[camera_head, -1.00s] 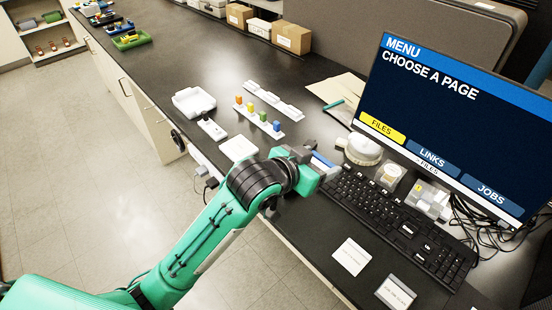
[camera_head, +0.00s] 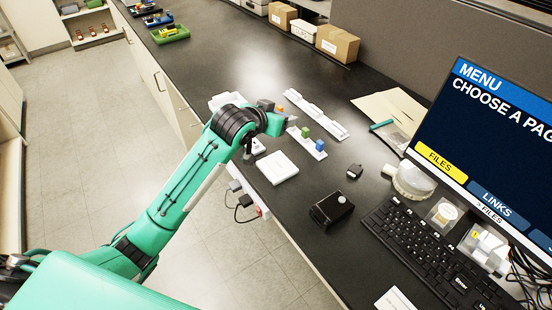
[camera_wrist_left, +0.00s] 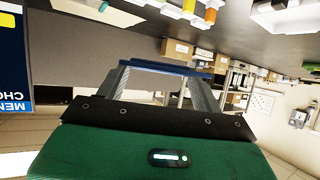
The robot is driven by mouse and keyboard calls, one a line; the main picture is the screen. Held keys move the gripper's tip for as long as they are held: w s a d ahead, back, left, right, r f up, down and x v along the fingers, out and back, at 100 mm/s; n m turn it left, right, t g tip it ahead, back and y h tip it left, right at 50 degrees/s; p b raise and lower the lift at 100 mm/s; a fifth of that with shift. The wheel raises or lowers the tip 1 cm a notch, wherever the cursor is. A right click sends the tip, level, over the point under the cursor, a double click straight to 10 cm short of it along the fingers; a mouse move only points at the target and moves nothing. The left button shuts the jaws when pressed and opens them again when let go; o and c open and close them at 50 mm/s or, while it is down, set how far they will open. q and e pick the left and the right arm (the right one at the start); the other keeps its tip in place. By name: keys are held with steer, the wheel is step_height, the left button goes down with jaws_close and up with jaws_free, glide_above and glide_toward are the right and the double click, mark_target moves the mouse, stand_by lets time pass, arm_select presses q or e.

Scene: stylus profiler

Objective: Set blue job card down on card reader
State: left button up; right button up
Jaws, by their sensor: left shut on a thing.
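My left gripper (camera_head: 268,116) is in the head view above the bench, in front of the row of coloured pegs. In the left wrist view my left gripper (camera_wrist_left: 165,70) is shut on the blue job card (camera_wrist_left: 172,68), whose thin blue edge spans the two fingers. The card is hidden or too small to make out in the head view. A flat white square pad (camera_head: 277,167) lies below and right of the gripper. A black box (camera_head: 331,209) stands farther right. I cannot tell which one is the card reader. My right gripper is out of view.
A white rack (camera_head: 313,152) holds green and blue pegs, with a long white strip (camera_head: 316,115) behind. The keyboard (camera_head: 427,246) and monitor (camera_head: 500,150) are at right. A small black item (camera_head: 355,171) lies near the box. Bench between pad and box is clear.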

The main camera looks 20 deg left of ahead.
arm_select(q)
steer(key=p, duration=0.2)
glide_above(278, 165)
step_height(278, 165, down, 12)
steer(key=shift+r, duration=0.1)
step_height(278, 165, down, 5)
steer(key=shift+p, duration=0.4)
steer(key=o, duration=0.9)
steer(key=shift+o, duration=0.2)
steer(key=b+v, duration=0.2)
steer(key=v, duration=0.8)
steer(key=shift+s+a+r, duration=0.1)
steer(key=shift+s+a, duration=0.05)
steer(key=shift+s, duration=0.15)
steer(key=shift+s+a+r, duration=0.2)
steer(key=shift+s+r, duration=0.2)
steer(key=shift+s, duration=0.2)
